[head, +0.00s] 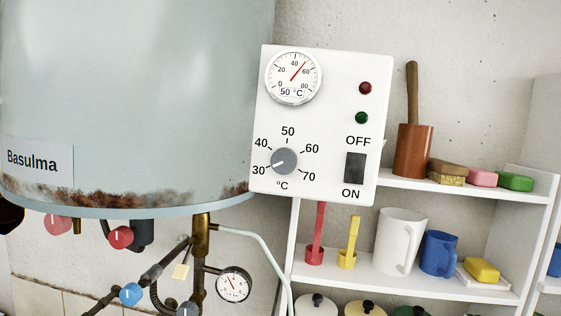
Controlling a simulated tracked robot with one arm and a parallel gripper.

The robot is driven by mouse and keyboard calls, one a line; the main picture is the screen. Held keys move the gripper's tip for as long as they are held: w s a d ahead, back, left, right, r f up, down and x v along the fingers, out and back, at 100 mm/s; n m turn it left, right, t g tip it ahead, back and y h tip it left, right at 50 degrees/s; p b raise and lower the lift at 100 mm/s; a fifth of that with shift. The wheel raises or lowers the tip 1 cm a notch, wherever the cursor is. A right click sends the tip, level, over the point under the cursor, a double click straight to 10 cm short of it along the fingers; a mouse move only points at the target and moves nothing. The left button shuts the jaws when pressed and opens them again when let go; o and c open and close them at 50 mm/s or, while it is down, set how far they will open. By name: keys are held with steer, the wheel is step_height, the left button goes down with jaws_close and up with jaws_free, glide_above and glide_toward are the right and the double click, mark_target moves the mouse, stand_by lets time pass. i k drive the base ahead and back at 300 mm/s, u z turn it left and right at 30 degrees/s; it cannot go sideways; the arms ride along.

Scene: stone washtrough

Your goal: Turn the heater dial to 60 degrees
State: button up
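The heater dial (284,161) is a grey round knob low on the white control box (325,60). Its scale runs from 30 through 40, 50 and 60 to 70. The white mark on the knob points left and slightly down, towards 30. A round gauge (293,78) above it has a red needle between 40 and 60, and its face reads 50 °C. A black switch (355,168) sits right of the dial between OFF and ON; I cannot tell its position. A dark red lamp (365,88) and a green lamp (362,118) are above it. My gripper does not show.
A pale blue, rusty-edged boiler tank (130,90) fills the left. Pipes, coloured valve knobs and a pressure gauge (234,286) hang below it. A white shelf (450,282) with cups, soaps and pots stands lower right. Nothing blocks the dial's front in view.

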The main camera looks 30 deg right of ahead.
mark_target(283, 160)
steer(key=u, duration=0.05)
steer(key=i, duration=0.75)
steer(key=z, duration=0.75)
